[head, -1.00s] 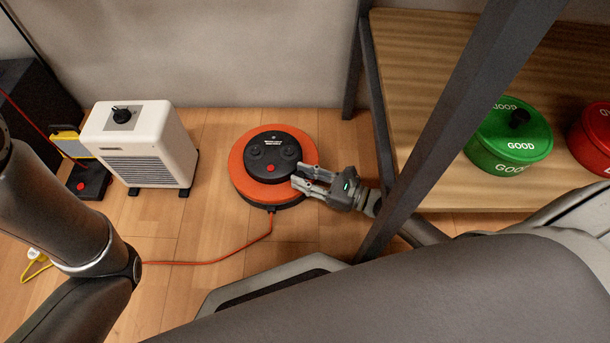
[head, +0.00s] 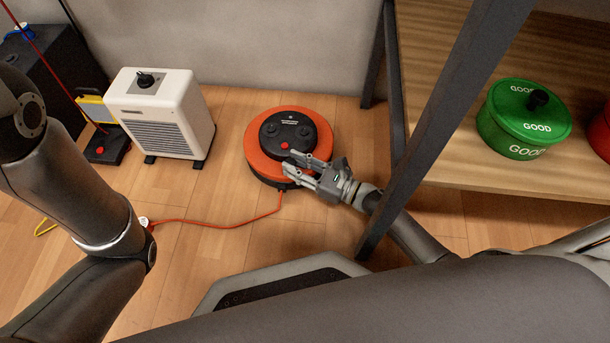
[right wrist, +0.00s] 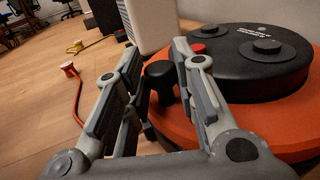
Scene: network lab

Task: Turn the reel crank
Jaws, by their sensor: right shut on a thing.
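An orange cable reel (head: 262,155) with a black round top lies flat on the wooden floor, in the middle of the head view. Its top has a red button and two round black caps. The reel's crank knob (right wrist: 160,76) is a black upright peg near the rim in the right wrist view. My right gripper (head: 290,164) is at the reel's near edge, with its two fingers on either side of the knob. It is shut on the knob, which the fingers mostly hide in the head view. My left arm enters at left; its gripper is out of view.
An orange cord (head: 215,225) runs from the reel to the left across the floor. A white heater (head: 165,112) stands left of the reel. A dark shelf post (head: 425,140) stands close to my right arm. A green pot (head: 525,125) sits on the wooden shelf.

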